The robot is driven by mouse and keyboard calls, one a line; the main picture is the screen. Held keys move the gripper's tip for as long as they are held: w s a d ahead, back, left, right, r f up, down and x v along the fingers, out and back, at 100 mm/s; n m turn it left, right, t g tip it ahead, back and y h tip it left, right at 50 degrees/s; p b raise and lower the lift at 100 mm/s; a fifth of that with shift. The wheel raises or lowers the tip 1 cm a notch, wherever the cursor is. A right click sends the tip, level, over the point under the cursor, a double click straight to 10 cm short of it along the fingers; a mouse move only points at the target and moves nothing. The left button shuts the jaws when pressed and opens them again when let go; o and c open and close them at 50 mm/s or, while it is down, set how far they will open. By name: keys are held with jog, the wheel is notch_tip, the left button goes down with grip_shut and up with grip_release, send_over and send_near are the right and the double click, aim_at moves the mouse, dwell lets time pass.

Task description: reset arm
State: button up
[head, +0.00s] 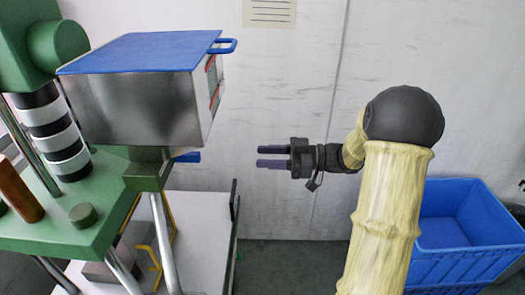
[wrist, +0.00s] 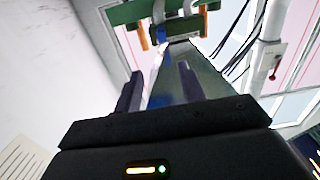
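My gripper (head: 258,156) is held out level in mid-air near the middle of the head view, pointing left. Its two dark fingers are apart with nothing between them. In the wrist view the gripper (wrist: 160,82) also shows two separate fingers, with no object between them. The arm is bent, with its elbow high at the right of the head view. The fingertips are apart from the machine on the left.
A green machine (head: 65,236) stands at the left, with a metal box (head: 135,108) under a blue lid (head: 145,50). A white surface (head: 205,215) lies low beside it. A blue crate (head: 460,268) is at the lower right.

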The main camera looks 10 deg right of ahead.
jog(key=w+a+f+m+t+h, duration=0.1)
jog(key=w+m+t+h, duration=0.4)
jog(key=w+t+h, duration=0.15)
jog(key=s+d+f+m+h, duration=0.1)
jog(key=d+f+m+h, duration=0.3)
jog(key=h, duration=0.4)
jog(key=s+a+f+m+g+h, duration=0.1)
jog(key=s+f+m+g, duration=0.2)
jog(key=s, duration=0.8)
jog(key=s+a+f+m+g+h, duration=0.2)
jog(key=s+f+g, duration=0.3)
jog(key=s, duration=0.6)
jog(key=shift+f+m+g, duration=0.15)
jog(key=shift+m+g, duration=0.25)
jog(key=shift+g, duration=0.05)
